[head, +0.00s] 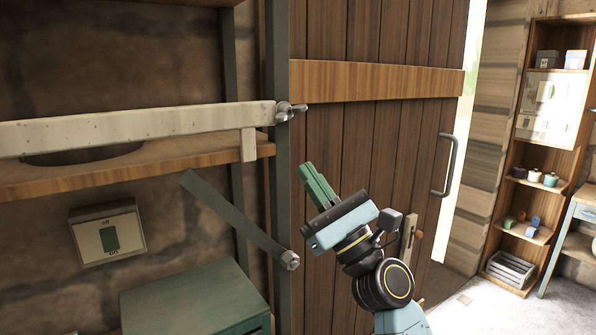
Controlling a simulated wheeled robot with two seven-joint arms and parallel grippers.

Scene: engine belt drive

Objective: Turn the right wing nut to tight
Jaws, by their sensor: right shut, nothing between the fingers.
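The right wing nut (291,111) is a small grey metal piece at the right end of the pale horizontal bar (130,126), beside the dark upright post. Its wings lie roughly level, with one pointing right. My right gripper (312,174) has its green fingers together with nothing between them. It appears below and slightly right of the wing nut in the picture, apart from it, with fingers pointing up and left. My left gripper is not in the head view.
A grey diagonal strut (235,217) ends in a bolt (289,260) at the post. A wooden shelf (190,158) runs under the pale bar. A switch box (108,230) is at lower left above a green box (195,297). A plank door (370,150) stands behind my right arm.

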